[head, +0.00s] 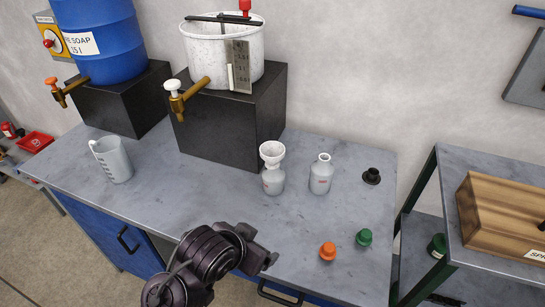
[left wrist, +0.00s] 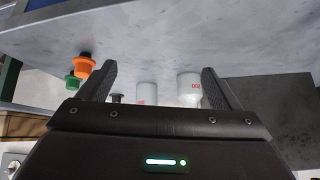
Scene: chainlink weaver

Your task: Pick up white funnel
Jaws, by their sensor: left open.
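The white funnel (head: 272,150) sits upright in the mouth of a pale bottle (head: 272,182) on the grey workbench. In the left wrist view that bottle (left wrist: 190,82) shows between the fingers, nearer the right one; the funnel is mostly hidden behind my gripper body. A second pale bottle (head: 321,176), without a funnel, stands to its right and also shows in the left wrist view (left wrist: 147,93). My left gripper (head: 264,247) is open and empty. It is on the near side of the funnel, apart from it. My right gripper is not in view.
The bench (head: 220,195) is clear around the bottles. A dark block (head: 232,120) with a white bucket (head: 225,55) stands behind. An orange cap (head: 327,252), a green cap (head: 364,237) and a black cap (head: 371,176) lie right. A measuring jug (head: 112,160) stands left.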

